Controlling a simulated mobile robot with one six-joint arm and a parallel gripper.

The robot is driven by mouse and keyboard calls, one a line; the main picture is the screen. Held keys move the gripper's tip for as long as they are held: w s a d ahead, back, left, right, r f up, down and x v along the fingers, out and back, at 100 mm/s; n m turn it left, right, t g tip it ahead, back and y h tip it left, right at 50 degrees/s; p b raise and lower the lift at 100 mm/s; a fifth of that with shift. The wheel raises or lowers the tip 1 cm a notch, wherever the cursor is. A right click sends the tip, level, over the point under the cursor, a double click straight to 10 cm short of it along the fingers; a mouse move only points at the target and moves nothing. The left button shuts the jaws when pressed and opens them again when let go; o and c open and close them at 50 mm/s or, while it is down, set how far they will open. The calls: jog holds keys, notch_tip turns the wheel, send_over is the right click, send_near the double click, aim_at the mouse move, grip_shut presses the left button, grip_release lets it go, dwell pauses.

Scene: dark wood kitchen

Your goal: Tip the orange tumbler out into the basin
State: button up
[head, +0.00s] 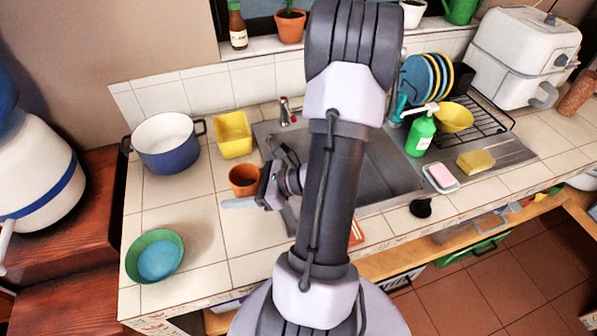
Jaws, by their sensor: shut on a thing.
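The orange tumbler (243,182) is left of the sink, upright with its open mouth facing up. My gripper (258,190) reaches it from the right and is shut on it. One pale finger shows along the tumbler's near side; the other finger is hidden. I cannot tell whether the tumbler's base touches the tiles, and what is inside it is not clear. The steel basin (402,172) is to the right, partly hidden behind my arm.
A yellow square tub (233,134) and a blue pot (166,146) stand behind the tumbler. A green bowl (133,262) is at front left. A tap (286,112) rises behind the sink. A green soap bottle (420,136) and soap dish (455,187) are to its right.

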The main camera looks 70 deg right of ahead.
jog(key=s+d+m+h+b, duration=0.1)
jog(key=d, duration=0.1)
jog(key=s+d+f+m+h, duration=0.1)
jog(key=d+h, duration=0.1)
jog(key=s+d+f+m+h+b, duration=0.1)
jog(key=d+m+h, duration=0.1)
jog(key=shift+s+d+t+b, duration=0.2)
jog(key=shift+d+t+b, duration=0.05)
jog(key=shift+t+b, duration=0.05)
jog(key=s+d+f+m+g+h+b, duration=0.1)
jog(key=s+d+m+h+b, duration=0.1)
jog(key=s+d+m+h, duration=0.2)
jog(key=shift+s+d+f+m+h, duration=0.25)
jog(key=shift+s+d+m+h, duration=0.25)
jog(key=shift+s+d, duration=0.7)
jog(key=shift+s+p, duration=0.1)
jog(key=shift+p, duration=0.2)
jog(key=shift+s+d+m+t+y+p, duration=0.3)
jog(key=shift+d+m+t+y+p, duration=0.25)
jog(key=shift+m, duration=0.75)
jog(key=shift+s+d+m+t+y+p, duration=0.35)
jog(key=shift+m+t+p, duration=0.35)
jog(key=shift+m, duration=0.6)
jog(key=shift+s+d+m+t+y+p, duration=0.25)
jog(key=shift+d+m+t+y+p, duration=0.35)
jog(key=shift+m, duration=0.7)
